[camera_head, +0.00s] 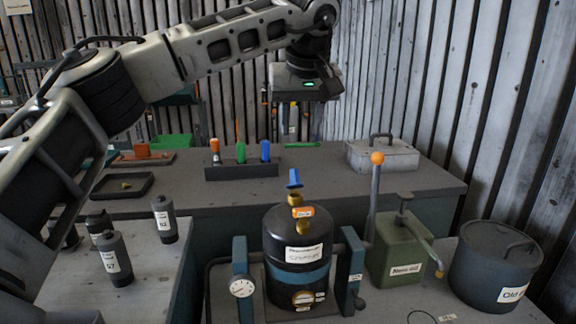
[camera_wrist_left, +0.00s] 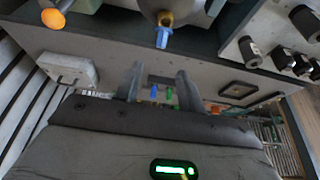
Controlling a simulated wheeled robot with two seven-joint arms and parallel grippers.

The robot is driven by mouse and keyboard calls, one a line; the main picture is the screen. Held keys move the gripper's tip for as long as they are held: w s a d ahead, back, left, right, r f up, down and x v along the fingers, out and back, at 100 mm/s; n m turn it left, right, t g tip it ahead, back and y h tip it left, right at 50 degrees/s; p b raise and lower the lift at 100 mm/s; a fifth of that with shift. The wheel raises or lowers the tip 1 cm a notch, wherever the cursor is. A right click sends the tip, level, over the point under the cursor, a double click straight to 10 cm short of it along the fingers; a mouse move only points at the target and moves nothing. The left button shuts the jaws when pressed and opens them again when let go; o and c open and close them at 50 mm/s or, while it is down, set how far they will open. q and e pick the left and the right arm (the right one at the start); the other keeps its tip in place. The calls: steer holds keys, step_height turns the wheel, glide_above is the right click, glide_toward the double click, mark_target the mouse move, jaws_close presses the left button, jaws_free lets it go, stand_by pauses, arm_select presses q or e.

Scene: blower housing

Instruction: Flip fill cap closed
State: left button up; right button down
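The blue fill cap (camera_head: 294,180) stands raised and tilted above the brass filler neck (camera_head: 295,199) on top of the black tank (camera_head: 290,237), so it is open. The cap also shows in the left wrist view (camera_wrist_left: 162,38), beside the brass neck (camera_wrist_left: 166,18) at the top. My left gripper (camera_head: 282,138) points down over the back bench, above and behind the tank and well apart from the cap. Its two fingers (camera_wrist_left: 158,88) are spread with nothing between them. My right gripper is not in view.
A lever with an orange knob (camera_head: 377,158) rises right of the tank, near a green can (camera_head: 396,253) and a dark pot (camera_head: 492,268). A rack of coloured pieces (camera_head: 242,170) and a grey metal box (camera_head: 382,156) sit on the back bench. Dark canisters (camera_head: 115,260) stand left.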

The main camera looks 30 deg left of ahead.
mark_target(295, 170)
arm_select(q)
steer(key=x, duration=1.2)
steer(key=shift+p, duration=0.35)
jaws_close()
